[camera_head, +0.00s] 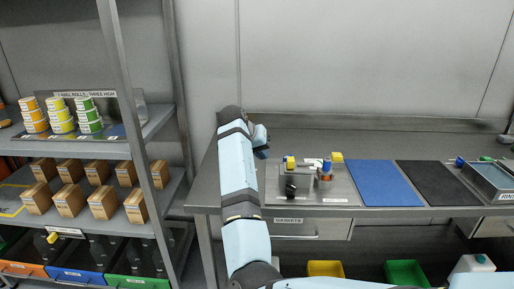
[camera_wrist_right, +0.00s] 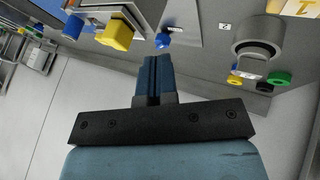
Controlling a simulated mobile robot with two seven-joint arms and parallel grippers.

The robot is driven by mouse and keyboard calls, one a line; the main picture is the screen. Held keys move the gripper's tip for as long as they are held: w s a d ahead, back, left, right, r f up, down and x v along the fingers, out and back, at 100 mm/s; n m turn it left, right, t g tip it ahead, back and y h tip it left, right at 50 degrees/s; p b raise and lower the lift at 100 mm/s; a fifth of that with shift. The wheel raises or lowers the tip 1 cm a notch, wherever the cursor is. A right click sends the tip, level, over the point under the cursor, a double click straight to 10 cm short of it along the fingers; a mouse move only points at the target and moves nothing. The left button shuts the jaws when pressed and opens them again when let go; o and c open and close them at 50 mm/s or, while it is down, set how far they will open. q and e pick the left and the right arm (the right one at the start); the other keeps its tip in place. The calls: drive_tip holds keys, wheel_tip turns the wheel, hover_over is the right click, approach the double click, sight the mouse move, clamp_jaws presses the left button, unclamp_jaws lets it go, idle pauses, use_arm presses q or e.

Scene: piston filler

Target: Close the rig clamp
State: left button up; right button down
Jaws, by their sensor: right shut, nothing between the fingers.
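The rig (camera_head: 335,195) is a metal plate on the bench carrying small fittings. Its yellow knob (camera_head: 336,157) and a second yellow part (camera_head: 290,162) show at its back, with white and blue pieces between them. I cannot tell which fitting is the clamp or how it stands. My right gripper (camera_head: 262,152) is at the rig's back left, its fingers small in the head view. In the right wrist view its blue fingers (camera_wrist_right: 155,72) are together and empty. A blue knob (camera_wrist_right: 163,41) lies just beyond the tips, and a yellow block (camera_wrist_right: 115,36) is to the left. My left gripper is not shown.
A blue mat (camera_head: 384,183) and a black mat (camera_head: 438,183) lie right of the rig. A rinse tray (camera_head: 487,183) is at the far right. Shelves at left hold label rolls (camera_head: 88,115) and boxes (camera_head: 103,204). A grey cylinder (camera_wrist_right: 258,36) stands right of my fingers.

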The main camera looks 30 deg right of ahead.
sight(286, 165)
drive_tip(key=x, duration=0.3)
drive_tip(key=shift+d+f, duration=0.25)
drive_tip(key=shift+d, duration=0.05)
drive_tip(key=shift+s+d+r+b, duration=0.15)
drive_tip(key=shift+s+d+b, duration=0.15)
drive_tip(key=shift+s+d, duration=0.75)
drive_tip(key=shift+d, duration=0.45)
